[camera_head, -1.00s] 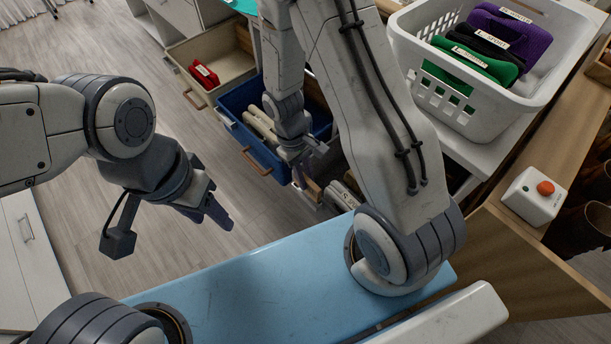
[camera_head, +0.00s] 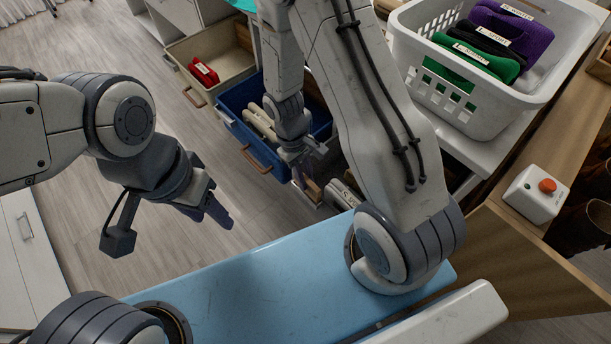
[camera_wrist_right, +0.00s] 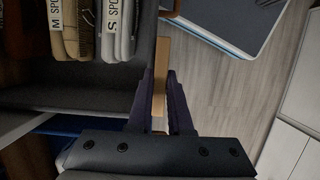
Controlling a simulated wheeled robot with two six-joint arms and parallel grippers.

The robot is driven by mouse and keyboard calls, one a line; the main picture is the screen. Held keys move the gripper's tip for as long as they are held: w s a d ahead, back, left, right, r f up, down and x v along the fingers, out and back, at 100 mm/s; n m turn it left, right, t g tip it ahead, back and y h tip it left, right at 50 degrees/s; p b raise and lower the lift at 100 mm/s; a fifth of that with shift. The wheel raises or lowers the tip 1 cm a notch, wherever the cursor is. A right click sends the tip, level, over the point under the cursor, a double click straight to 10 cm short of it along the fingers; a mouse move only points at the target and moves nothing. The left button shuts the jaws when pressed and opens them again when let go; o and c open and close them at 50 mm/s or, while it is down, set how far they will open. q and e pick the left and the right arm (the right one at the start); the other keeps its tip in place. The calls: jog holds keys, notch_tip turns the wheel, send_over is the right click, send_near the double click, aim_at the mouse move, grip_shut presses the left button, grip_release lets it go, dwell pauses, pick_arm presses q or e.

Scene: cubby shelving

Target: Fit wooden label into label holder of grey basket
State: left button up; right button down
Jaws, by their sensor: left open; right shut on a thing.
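My right gripper (camera_head: 305,174) is shut on the wooden label (camera_wrist_right: 160,78), a thin light-brown piece standing between its dark purple fingers in the right wrist view. The grey basket (camera_wrist_right: 142,72) is left of the label there, holding folded clothes with white size tags. The label is close beside the basket's front edge; I cannot tell whether they touch. The label holder cannot be made out. In the head view my right arm hides most of this basket. My left gripper (camera_head: 212,211) is open and empty over the floor at the left.
A blue basket (camera_head: 229,119) and a beige one (camera_head: 188,53) stand pulled out behind. A white laundry basket (camera_head: 485,110) with folded clothes is on the right counter, near a white box with a red button (camera_head: 547,186). The floor at left is clear.

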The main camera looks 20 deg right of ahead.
jog(key=shift+f+b, duration=0.65)
jog(key=shift+f, duration=0.55)
jog(key=c, duration=0.8)
grip_release()
jog(key=shift+o, duration=0.2)
jog(key=shift+r, duration=0.15)
jog(key=p+v, duration=0.2)
jog(key=v, duration=0.8)
jog(key=shift+r, duration=0.15)
